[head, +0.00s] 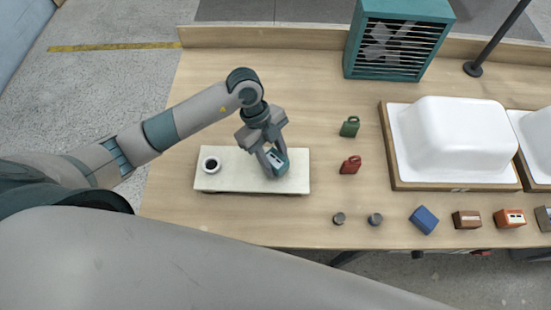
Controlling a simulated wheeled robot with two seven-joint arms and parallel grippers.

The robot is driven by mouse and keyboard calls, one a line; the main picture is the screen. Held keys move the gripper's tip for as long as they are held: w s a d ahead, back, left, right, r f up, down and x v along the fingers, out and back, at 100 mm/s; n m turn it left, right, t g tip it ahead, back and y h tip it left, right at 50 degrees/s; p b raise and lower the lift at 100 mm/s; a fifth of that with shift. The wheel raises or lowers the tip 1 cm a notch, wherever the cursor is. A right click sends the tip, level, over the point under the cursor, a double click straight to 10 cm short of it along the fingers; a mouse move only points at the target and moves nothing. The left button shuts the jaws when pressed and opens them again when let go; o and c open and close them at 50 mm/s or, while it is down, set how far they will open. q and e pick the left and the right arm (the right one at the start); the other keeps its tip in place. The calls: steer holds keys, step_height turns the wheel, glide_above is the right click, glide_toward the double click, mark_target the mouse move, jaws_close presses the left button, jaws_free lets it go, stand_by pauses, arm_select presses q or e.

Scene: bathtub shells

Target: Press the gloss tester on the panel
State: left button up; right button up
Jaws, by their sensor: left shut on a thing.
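The cream panel (235,177) lies flat on the left part of the wooden table. My left gripper (270,160) reaches down over the right half of the panel and is shut on a small teal and grey device, likely the gloss tester (278,160). The device is at or just above the panel; I cannot tell whether it touches. The fingers hide part of it. My right gripper is not in view.
A white shell (458,135) sits in a wooden frame further right. A teal louvred box (398,40) stands at the back. Small blocks, including a blue one (424,219), line the front edge.

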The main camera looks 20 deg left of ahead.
mark_target(282, 164)
arm_select(q)
steer(key=shift+f, duration=0.45)
stand_by(0.6)
steer(key=shift+s+f, duration=0.1)
steer(key=shift+f, duration=0.05)
stand_by(1.7)
steer(key=shift+r+p, duration=3.3)
steer(key=shift+r, duration=0.35)
steer(key=shift+d+f, duration=0.1)
steer(key=shift+d, duration=0.05)
